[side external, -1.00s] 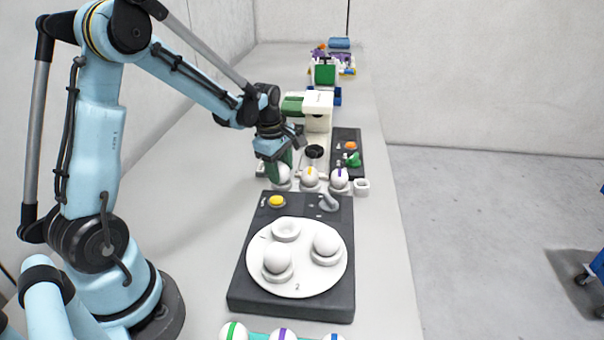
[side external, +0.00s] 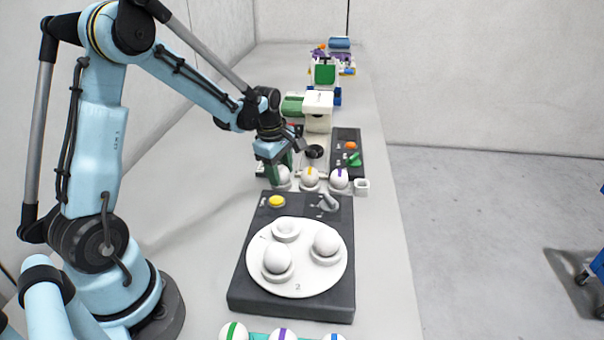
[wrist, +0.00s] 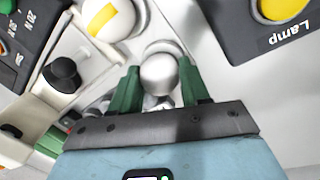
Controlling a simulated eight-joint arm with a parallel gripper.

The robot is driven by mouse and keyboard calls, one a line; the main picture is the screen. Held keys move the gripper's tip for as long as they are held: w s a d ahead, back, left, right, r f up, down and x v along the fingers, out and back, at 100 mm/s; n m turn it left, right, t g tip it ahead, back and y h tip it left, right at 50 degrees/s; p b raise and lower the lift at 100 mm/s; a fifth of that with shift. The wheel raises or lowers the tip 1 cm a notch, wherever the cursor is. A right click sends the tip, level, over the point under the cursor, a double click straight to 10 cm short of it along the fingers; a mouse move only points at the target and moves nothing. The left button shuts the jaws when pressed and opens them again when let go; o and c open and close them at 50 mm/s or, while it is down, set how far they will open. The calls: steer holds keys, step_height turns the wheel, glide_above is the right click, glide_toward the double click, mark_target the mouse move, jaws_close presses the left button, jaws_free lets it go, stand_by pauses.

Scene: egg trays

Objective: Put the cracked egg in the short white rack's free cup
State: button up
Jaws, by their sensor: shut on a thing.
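My gripper (side external: 284,166) is at the left end of a row of eggs, its green fingers shut on a plain white egg (side external: 283,177). In the wrist view this egg (wrist: 160,76) sits between the fingertips, over a white cup; whether it rests in the cup I cannot tell. No crack shows on the side I see. Beside it are a yellow-banded egg (side external: 310,177) and a purple-banded egg (side external: 340,178). An empty white cup (side external: 362,187) is at the right end of this row, apparently part of the short white rack.
A dark box (side external: 240,295) in front carries a white turntable (side external: 300,275) with two eggs and one empty cup (side external: 286,230). Its yellow button (side external: 277,201) is near the row. A dark panel (side external: 348,141) stands behind. Banded eggs (side external: 283,334) line the near edge.

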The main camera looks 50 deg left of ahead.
steer(key=o, duration=0.7)
steer(key=shift+o, duration=0.2)
steer(key=shift+r, duration=0.1)
step_height(320, 180, up, 12)
steer(key=s, duration=0.2)
steer(key=shift+d, duration=0.2)
steer(key=shift+r, duration=1.05)
